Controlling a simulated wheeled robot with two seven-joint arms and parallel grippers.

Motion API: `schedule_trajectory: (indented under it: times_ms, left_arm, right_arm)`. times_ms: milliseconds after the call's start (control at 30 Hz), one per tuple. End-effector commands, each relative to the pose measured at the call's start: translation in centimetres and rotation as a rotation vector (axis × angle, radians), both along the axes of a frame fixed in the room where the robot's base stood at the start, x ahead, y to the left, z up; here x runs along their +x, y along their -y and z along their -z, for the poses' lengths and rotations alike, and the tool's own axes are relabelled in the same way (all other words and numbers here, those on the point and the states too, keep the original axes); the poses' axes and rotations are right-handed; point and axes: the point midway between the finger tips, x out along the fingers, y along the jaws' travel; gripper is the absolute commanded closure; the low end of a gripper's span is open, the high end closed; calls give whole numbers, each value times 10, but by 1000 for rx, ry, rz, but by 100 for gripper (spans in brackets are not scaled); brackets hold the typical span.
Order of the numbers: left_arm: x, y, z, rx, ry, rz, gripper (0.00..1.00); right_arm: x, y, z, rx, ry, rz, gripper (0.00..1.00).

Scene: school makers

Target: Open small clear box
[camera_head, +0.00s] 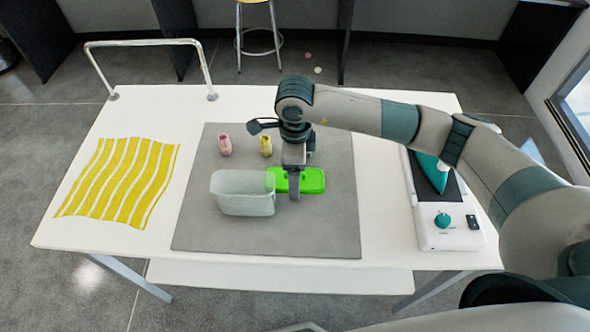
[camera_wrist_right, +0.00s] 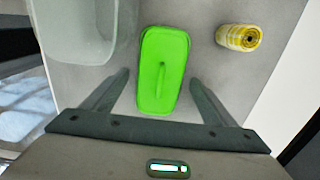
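The small clear box (camera_head: 243,194) stands on the grey mat, and its top looks uncovered. It also shows at the upper left of the right wrist view (camera_wrist_right: 75,30). A bright green lid (camera_head: 312,180) with a raised handle is at the box's right side, apparently flat on the mat. In the right wrist view the lid (camera_wrist_right: 155,95) lies between the fingers, beside the box. My right gripper (camera_head: 294,195) is over the lid with its fingers (camera_wrist_right: 158,78) spread apart, with gaps to the lid's sides. Contact with the lid is not visible. My left gripper is not in view.
A pink jar (camera_head: 225,146) and a yellow jar (camera_head: 266,146) stand behind the box; the yellow one shows in the wrist view (camera_wrist_right: 238,37). A yellow striped cloth (camera_head: 118,182) lies left. A white device (camera_head: 450,232) stands right. The mat's front (camera_head: 270,240) is clear.

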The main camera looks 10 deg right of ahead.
Motion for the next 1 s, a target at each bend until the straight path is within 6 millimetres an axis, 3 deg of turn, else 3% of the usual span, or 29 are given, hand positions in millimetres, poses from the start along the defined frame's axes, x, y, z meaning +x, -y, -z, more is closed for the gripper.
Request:
schedule_trajectory:
  times_ms: [267, 467, 1000]
  left_arm:
    - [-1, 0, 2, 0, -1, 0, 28]
    - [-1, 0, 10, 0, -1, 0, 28]
    - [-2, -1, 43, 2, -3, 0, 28]
  right_arm:
    - [0, 0, -2, 1, 0, 0, 21]
    - [1, 0, -16, 1, 2, -1, 21]
    - [1, 0, -103, 0, 3, 0, 21]
